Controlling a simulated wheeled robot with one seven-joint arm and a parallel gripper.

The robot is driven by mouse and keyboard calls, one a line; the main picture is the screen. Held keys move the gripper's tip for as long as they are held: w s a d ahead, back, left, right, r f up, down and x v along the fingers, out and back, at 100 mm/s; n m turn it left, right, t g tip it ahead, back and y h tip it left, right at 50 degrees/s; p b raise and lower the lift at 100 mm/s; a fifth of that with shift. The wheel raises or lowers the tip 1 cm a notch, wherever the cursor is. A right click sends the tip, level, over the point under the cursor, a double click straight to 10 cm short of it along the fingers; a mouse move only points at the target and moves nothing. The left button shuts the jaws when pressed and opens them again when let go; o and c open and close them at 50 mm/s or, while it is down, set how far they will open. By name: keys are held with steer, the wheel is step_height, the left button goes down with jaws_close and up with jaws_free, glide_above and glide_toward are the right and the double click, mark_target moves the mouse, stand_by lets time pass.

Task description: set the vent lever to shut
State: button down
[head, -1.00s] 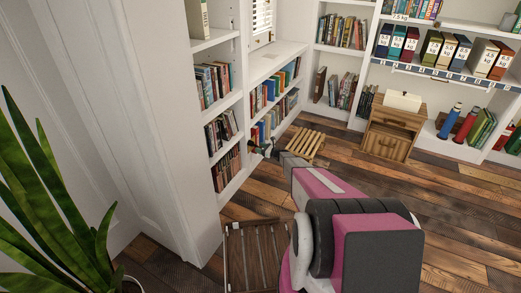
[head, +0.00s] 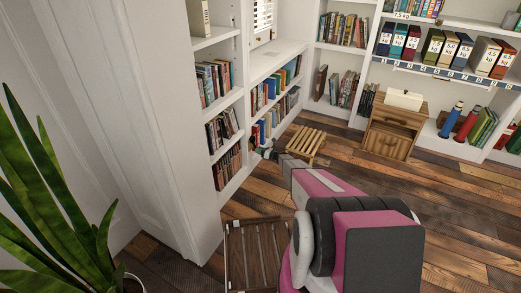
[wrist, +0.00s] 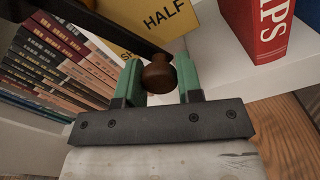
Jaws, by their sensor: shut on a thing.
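The vent lever is a dark bar (wrist: 95,22) with a round brown knob (wrist: 158,76) at its end, seen close up in the wrist view. Behind it is a yellow plate (wrist: 205,30) marked "HALF". A second word beginning with S shows on the plate beneath the bar, its rest hidden. The bar slants from upper left down to the knob. My gripper (wrist: 159,80) has its green fingers on either side of the knob and is shut on it. In the head view my gripper (head: 270,153) is small, by the low bookshelf, and the lever cannot be made out.
Books (wrist: 60,60) stand left of the lever and a red book (wrist: 267,30) right of it. A slatted wooden stool (head: 306,142) stands just beyond my gripper. A slatted wooden piece (head: 255,255) is nearer, and a plant (head: 50,200) is at left. Plank floor lies open at right.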

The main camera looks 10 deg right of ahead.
steer(key=shift+s+a+f+m, duration=0.1)
steer(key=shift+s+a+m, duration=0.3)
steer(key=shift+m, duration=0.45)
steer(key=shift+s+a+f+m, duration=0.1)
steer(key=shift+s+a+m, duration=0.15)
steer(key=shift+s+m, duration=0.45)
steer(key=shift+s+a+f+m, duration=0.1)
steer(key=shift+s+a+m, duration=0.2)
steer(key=shift+m, duration=0.65)
steer(key=c, duration=0.8)
jaws_free()
steer(key=v, duration=1)
steer(key=shift+s+d, duration=0.25)
